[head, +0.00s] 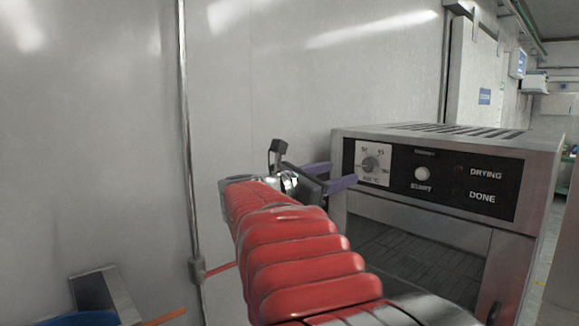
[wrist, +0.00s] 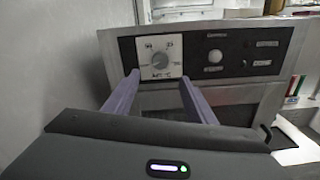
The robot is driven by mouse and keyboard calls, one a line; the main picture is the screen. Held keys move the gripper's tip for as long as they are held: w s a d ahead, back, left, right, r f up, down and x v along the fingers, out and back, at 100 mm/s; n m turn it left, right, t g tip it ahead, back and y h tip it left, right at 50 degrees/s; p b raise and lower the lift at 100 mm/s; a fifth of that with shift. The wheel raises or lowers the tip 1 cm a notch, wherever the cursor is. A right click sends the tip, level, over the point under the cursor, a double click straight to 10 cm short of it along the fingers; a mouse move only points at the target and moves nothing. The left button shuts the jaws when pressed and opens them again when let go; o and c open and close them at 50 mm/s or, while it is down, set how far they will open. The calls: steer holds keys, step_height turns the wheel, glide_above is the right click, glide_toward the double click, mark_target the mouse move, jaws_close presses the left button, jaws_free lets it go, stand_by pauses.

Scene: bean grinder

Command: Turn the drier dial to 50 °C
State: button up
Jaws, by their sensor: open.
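The drier (head: 440,190) is a metal box with a black front panel, standing right of centre in the head view. Its dial (head: 370,164) is a round grey knob on a white square plate at the panel's left end. In the wrist view the dial (wrist: 155,58) sits ahead of the fingers, above the gap between them. The pointer's exact setting is too small to read. My gripper (head: 335,178) is open and empty, its two purple fingers pointing toward the drier. The fingers (wrist: 157,85) appear apart from the dial, a little below it in the wrist view.
A white START button (head: 422,174) and the DRYING and DONE labels are right of the dial. A grey wall with a vertical pipe (head: 187,130) stands behind on the left. A dark window (head: 415,255) is below the panel. Small coloured items (wrist: 293,88) lie right of the drier.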

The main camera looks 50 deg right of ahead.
mark_target(367, 165)
steer(key=d, duration=0.4)
steer(key=s+d, duration=0.1)
steer(key=d, duration=0.2)
steer(key=s+d, duration=0.1)
steer(key=d, duration=0.3)
steer(key=shift+d, duration=0.3)
steer(key=c, duration=1.1)
